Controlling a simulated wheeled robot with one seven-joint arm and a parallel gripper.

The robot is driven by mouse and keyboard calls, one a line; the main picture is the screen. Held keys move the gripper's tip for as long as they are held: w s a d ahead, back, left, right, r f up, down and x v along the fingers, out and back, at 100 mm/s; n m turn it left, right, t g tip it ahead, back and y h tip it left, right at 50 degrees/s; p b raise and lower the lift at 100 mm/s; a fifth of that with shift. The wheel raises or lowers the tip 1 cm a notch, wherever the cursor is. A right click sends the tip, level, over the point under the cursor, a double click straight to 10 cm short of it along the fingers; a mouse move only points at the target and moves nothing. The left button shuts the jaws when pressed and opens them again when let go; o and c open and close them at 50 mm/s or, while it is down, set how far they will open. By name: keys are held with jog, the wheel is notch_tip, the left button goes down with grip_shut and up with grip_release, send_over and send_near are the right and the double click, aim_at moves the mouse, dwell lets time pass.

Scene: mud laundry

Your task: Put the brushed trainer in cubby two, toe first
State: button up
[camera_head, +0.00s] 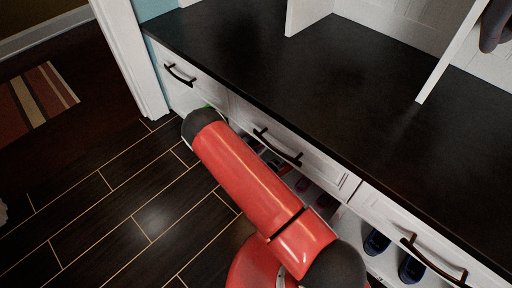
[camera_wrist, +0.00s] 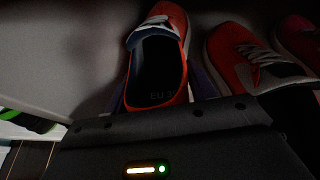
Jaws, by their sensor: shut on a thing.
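A red-orange trainer (camera_wrist: 155,65) with a blue lining and white laces shows in the wrist view, heel toward me and toe pointing away. The insole reads "EU 3" and the rest is cut off. A pale cubby wall (camera_wrist: 60,55) stands to the left of the trainer. A second red trainer (camera_wrist: 250,60) with grey laces is close on the right. In the head view my arm hides the gripper and the held trainer. No cubby number is readable.
A pinkish shoe (camera_wrist: 300,40) is at far right in the wrist view, and a black-and-green item (camera_wrist: 30,120) at lower left. The dark bench top (camera_head: 290,75) overhangs drawers with black handles (camera_head: 278,147). Navy shoes (camera_head: 411,267) sit below at right.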

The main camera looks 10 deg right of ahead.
aim_at(254, 143)
jog(key=shift+w+d, duration=0.25)
jog(key=shift+d, duration=0.05)
jog(key=f, duration=0.3)
jog(key=shift+w+d, duration=0.25)
jog(key=shift+d, duration=0.1)
jog(key=shift+f, duration=0.25)
jog(key=shift+f+b, duration=0.2)
jog(key=shift+b, duration=0.25)
jog(key=o, duration=1.2)
jog(key=shift+c, duration=0.2)
jog(key=shift+r, duration=0.15)
